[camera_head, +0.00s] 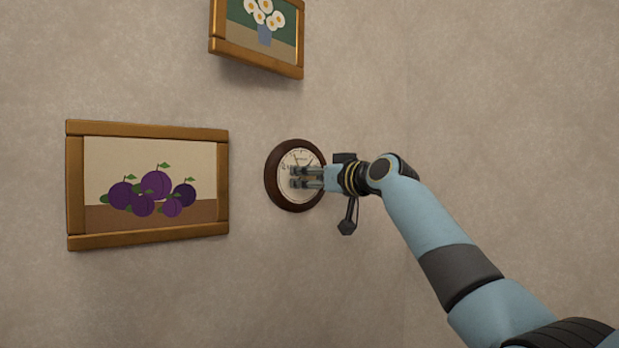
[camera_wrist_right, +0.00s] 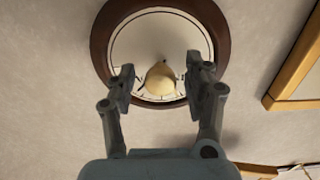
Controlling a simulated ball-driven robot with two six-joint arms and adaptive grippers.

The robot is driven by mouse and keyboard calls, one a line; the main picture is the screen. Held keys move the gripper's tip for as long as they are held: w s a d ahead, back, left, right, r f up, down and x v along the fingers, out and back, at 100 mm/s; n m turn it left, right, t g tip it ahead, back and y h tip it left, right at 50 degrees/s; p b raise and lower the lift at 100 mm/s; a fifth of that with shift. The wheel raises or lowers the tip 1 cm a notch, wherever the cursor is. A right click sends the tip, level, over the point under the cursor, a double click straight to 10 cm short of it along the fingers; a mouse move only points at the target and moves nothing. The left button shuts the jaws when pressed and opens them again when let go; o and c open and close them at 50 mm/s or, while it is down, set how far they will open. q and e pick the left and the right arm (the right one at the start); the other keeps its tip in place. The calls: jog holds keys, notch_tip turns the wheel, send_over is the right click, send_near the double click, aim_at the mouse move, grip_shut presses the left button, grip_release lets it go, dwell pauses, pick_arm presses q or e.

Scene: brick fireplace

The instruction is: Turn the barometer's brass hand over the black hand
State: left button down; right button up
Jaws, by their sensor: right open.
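The barometer (camera_head: 271,189) is a round dial with a dark brown rim, hung on the wall. My right gripper (camera_head: 293,177) is in front of its pale face and hides part of it. In the right wrist view the barometer (camera_wrist_right: 100,40) fills the top middle. A rounded pale brass-coloured knob (camera_wrist_right: 160,79) stands out from the face between the fingers of my right gripper (camera_wrist_right: 160,78), with a gap on each side. A small dark piece shows just above the knob; I cannot tell which hand it is. My left gripper is not in view.
A framed plum picture (camera_head: 147,242) hangs left of the barometer. A framed flower picture (camera_head: 255,66) hangs above it. The wall (camera_head: 480,120) to the right is bare. A wooden frame (camera_wrist_right: 290,75) shows at the right of the wrist view.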

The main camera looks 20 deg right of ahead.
jog(key=shift+w+a, duration=0.1)
jog(key=shift+w, duration=0.2)
grip_shut()
